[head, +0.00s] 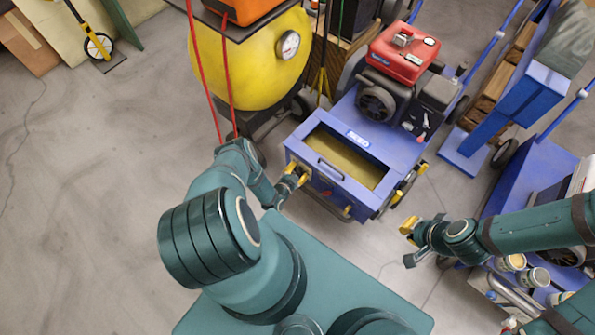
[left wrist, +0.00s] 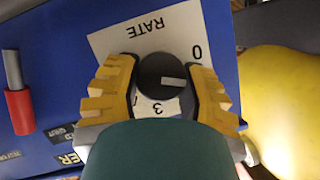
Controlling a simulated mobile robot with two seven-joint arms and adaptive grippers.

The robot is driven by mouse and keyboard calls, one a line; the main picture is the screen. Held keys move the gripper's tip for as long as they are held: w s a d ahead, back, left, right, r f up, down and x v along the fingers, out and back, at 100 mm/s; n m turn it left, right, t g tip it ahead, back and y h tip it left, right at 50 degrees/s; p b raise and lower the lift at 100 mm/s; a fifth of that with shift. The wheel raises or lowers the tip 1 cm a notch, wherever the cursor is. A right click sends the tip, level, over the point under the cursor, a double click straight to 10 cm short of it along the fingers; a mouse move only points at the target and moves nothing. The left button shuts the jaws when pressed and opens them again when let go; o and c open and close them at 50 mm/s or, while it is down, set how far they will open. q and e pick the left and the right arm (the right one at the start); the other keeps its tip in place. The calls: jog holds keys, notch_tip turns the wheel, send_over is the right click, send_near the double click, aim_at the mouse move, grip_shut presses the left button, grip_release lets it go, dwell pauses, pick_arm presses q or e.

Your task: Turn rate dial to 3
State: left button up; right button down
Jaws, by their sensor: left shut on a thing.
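The rate dial (left wrist: 158,74) is a round dark knob on a white plate (left wrist: 112,45) marked RATE, upside down in the left wrist view. Its pale pointer bar points right, below the 0. The 3 shows at the plate's lower middle, partly hidden with other marks by my wrist. My left gripper (left wrist: 165,88) has its yellow fingers on both sides of the dial, shut on it. In the head view, my left gripper (head: 290,183) is at the front left of the blue machine (head: 330,183). My right gripper (head: 411,242) is apart from the machine, fingers spread, empty.
A red-handled lever (left wrist: 18,108) sits on the same blue panel, left of the dial. A yellow tank (head: 250,65) with a gauge and red cords stands behind my left arm. Another blue cart (head: 530,178) stands at right. The floor at left is clear.

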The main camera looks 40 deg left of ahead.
pick_arm(q)
jog(key=o, duration=1.2)
jog(key=v, duration=1.2)
jog(key=shift+r, duration=0.1)
